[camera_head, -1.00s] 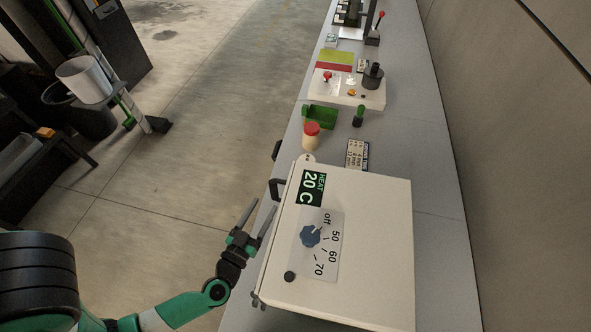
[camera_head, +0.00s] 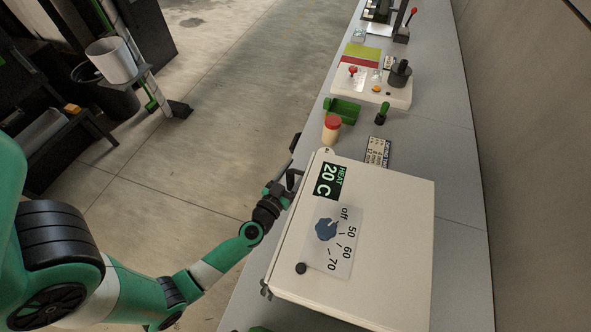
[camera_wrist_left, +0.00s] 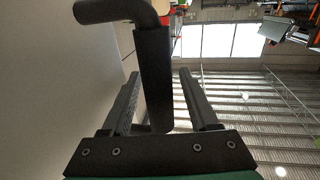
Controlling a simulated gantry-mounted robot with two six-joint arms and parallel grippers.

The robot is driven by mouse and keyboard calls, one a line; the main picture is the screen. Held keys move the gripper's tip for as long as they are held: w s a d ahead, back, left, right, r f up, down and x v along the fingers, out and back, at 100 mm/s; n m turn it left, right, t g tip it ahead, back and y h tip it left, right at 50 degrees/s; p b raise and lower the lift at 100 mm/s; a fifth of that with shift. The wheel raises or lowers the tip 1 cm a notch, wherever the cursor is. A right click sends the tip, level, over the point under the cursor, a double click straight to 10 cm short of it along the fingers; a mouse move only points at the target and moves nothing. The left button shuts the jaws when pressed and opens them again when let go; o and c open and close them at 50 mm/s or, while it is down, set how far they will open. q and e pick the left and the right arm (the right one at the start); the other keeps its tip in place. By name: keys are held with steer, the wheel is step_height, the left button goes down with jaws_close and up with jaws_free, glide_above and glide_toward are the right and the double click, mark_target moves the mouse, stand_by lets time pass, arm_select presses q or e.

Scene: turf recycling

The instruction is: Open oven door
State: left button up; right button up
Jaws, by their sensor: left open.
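The oven (camera_head: 390,240) is a white box on the bench with a green "HEAT 20 C" display and a blue knob on top. Its door side faces left and is mostly hidden; it looks closed. A dark bar handle (camera_head: 294,177) sticks out from that side near the far corner. My left gripper (camera_head: 284,180) is open at the handle. In the left wrist view, the black handle (camera_wrist_left: 154,80) stands between the two spread fingers of my left gripper (camera_wrist_left: 160,88), with a gap to the right finger. My right gripper is not in view.
A jar with a red lid (camera_head: 332,129), a green holder (camera_head: 343,110) and a white panel with a red button (camera_head: 390,95) stand farther along the bench. A label card (camera_head: 377,152) lies behind the oven.

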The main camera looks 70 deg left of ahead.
arm_select(q)
jaws_close()
stand_by(1.3)
